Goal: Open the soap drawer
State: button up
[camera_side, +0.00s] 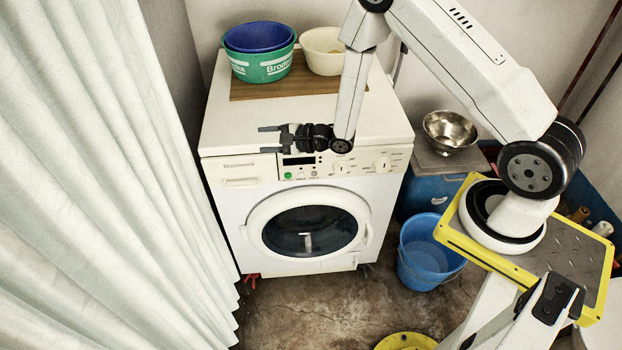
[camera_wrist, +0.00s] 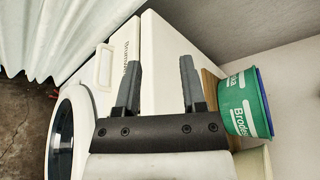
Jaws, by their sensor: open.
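The white washing machine (camera_side: 225,222) stands against the back wall. Its soap drawer (camera_side: 240,171) is at the top left of the front panel and looks closed, flush with the panel. The drawer front also shows in the wrist view (camera_wrist: 105,66). My gripper (camera_side: 264,139) is open and empty, with its two fingers pointing left. In the side view it appears by the machine's top front edge, to the upper right of the drawer. In the wrist view the fingers (camera_wrist: 159,72) point towards the machine's body, apart from the drawer handle. I cannot tell the exact gap.
A green basin (camera_side: 262,66) with a blue one in it and a cream bowl (camera_side: 323,50) stand on a wooden board on the machine. A pale curtain (camera_side: 95,180) hangs at the left. A blue bucket (camera_side: 425,255) stands on the floor at the right.

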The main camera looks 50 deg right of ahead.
send_near(254, 186)
jog(key=x, duration=0.3)
jog(key=shift+w+a+f, duration=0.15)
jog(key=shift+w+a, duration=0.05)
jog(key=shift+w, duration=0.1)
jog(key=shift+w, duration=0.1)
jog(key=shift+x, duration=3.8)
grip_shut()
